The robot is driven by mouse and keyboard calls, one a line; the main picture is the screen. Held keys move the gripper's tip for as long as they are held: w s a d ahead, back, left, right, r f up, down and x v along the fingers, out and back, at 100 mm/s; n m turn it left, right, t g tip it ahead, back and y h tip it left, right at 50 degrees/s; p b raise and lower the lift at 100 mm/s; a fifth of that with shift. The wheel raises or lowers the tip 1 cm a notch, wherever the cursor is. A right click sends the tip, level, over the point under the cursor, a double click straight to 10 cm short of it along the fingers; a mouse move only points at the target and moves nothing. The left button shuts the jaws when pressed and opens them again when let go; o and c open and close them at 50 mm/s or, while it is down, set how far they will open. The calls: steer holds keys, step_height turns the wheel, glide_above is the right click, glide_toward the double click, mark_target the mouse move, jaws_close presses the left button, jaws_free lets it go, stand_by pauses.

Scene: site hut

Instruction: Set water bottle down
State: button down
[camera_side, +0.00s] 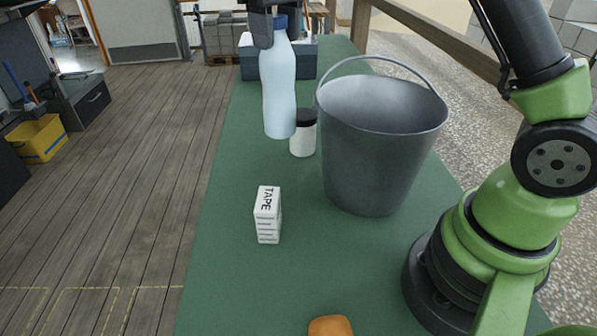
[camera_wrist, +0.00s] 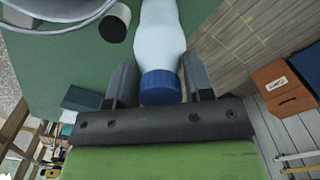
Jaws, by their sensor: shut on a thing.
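The water bottle (camera_side: 278,90) is pale blue with a dark blue cap, and it hangs nearly upright in my gripper (camera_side: 270,28) at the top of the side view. My gripper is shut on the bottle near its cap. In the wrist view the bottle (camera_wrist: 158,40) lies between the two fingers (camera_wrist: 160,85), its blue cap towards me. In the side view its base overlaps the bench top; I cannot tell how far above the surface it is.
The green bench (camera_side: 225,215) carries a grey metal bucket (camera_side: 375,150) right of the bottle. A white jar with a black lid (camera_side: 303,138) stands close by the bottle. A tape box (camera_side: 267,215) and a bread-like item (camera_side: 330,326) are nearer. A toolbox (camera_side: 250,62) stands behind.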

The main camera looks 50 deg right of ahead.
steer(key=w+d+f+m, duration=0.25)
steer(key=d+m, duration=0.95)
steer(key=d, duration=0.6)
step_height(320, 180, down, 11)
steer(key=shift+s+r, duration=0.2)
steer(key=shift+s, duration=0.1)
stand_by(0.3)
steer(key=shift+f, duration=0.15)
steer(key=c, duration=0.5)
jaws_free()
